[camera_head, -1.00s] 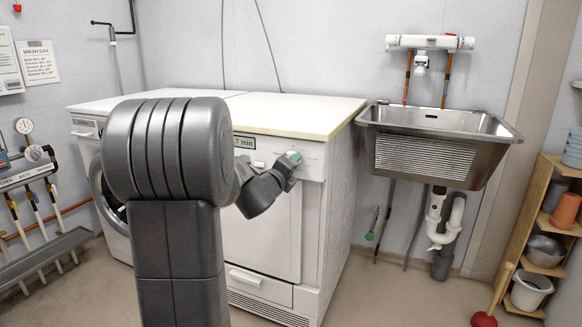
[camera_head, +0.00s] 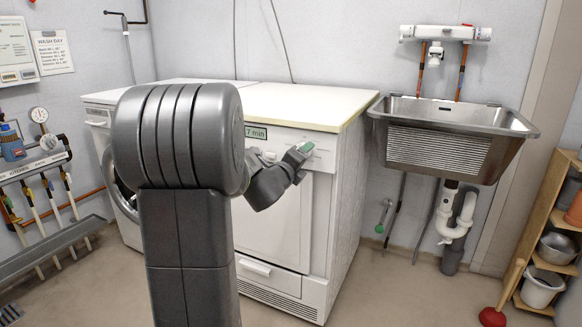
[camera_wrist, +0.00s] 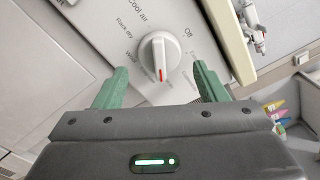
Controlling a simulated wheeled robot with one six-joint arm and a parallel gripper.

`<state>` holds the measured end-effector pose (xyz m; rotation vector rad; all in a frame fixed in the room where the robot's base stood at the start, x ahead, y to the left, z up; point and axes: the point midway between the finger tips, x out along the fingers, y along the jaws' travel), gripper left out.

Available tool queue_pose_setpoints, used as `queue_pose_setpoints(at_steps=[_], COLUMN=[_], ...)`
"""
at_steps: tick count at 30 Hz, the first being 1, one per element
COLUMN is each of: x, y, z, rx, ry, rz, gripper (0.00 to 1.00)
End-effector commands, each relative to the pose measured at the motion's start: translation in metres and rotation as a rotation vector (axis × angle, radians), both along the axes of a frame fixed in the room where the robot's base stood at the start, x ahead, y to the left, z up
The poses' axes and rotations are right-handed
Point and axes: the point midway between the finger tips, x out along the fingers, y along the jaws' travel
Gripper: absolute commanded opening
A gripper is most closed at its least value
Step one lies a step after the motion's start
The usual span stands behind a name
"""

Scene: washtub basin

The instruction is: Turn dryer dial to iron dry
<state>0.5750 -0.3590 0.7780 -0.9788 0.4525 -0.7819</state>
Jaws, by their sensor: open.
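The white dryer (camera_head: 275,215) stands in the middle of the head view, partly hidden by my arm. Its white round dial (camera_wrist: 159,55) with a red mark shows in the wrist view. The red mark points toward the bottom of that picture. Labels "Off", "Cool air" and "Rack dry" are legible around it; I cannot make out "Iron dry". My gripper (camera_wrist: 160,70) is open, its green fingers on either side of the dial with visible gaps. In the head view, my gripper (camera_head: 303,149) is at the dryer's panel and hides the dial.
A display (camera_head: 256,133) reading "7 min" is left of my gripper. A pale worktop (camera_head: 300,105) overhangs the panel. A steel sink (camera_head: 450,135) hangs to the right. A red plunger (camera_head: 493,316) and a wooden shelf (camera_head: 538,225) stand at the far right. Some floor is clear before the sink.

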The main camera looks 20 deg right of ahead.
Motion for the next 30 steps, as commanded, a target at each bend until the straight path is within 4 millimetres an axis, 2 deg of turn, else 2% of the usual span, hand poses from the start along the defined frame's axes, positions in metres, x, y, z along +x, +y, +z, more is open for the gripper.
queue_pose_setpoints(at_steps=[15, 21, 30], x=[-0.069, -0.081, -0.083], y=[0.082, 0.096, 0.098], z=[0.002, 0.001, 0.0], rx=[0.001, 0.001, 0.001], ry=[0.0, 0.0, 0.001], rz=[0.004, 0.003, 0.0], gripper=[0.66, 0.66, 0.66])
